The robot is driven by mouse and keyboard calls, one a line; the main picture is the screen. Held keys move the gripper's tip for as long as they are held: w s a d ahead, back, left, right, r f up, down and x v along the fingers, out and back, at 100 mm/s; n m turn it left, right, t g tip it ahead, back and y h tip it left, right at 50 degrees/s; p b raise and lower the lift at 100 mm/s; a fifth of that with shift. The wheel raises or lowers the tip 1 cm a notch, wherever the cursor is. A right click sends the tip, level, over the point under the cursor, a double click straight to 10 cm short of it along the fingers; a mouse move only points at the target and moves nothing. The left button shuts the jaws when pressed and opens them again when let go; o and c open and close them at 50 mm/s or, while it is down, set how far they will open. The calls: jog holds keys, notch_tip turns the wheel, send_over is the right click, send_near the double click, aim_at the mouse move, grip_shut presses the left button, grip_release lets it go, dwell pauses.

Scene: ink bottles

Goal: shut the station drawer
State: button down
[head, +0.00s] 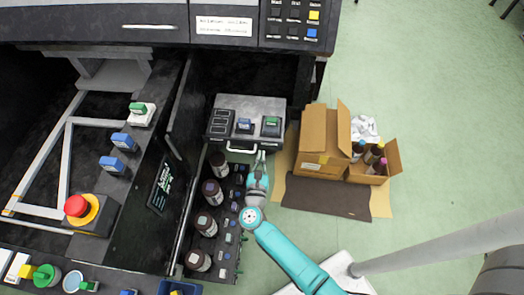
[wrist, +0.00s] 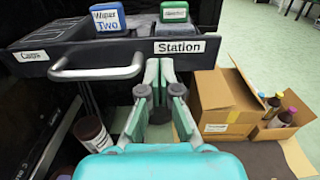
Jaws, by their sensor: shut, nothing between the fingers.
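The station drawer (head: 246,105) is pulled out, with its inside showing from above in the head view. In the wrist view its dark front (wrist: 215,62) bears a white "Station" label (wrist: 179,46) and a "Caps" label. A pale bar handle (wrist: 98,74) sticks out from the front; it also shows in the head view (head: 241,151). My gripper (head: 261,157) is shut and empty in front of the drawer. In the wrist view its fingertips (wrist: 160,66) are near the handle's right end, below the Station label. I cannot tell whether they touch the front.
A blue-topped block (wrist: 108,20) and a green-topped block (wrist: 174,11) sit in the drawer. Several dark bottles (head: 206,223) stand in a rack below left. An open carton (head: 318,150) and a box of bottles (head: 392,160) stand right. Green floor lies clear beyond.

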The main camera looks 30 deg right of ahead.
jog(key=shift+x, duration=1.3)
jog(key=shift+w+d, duration=0.1)
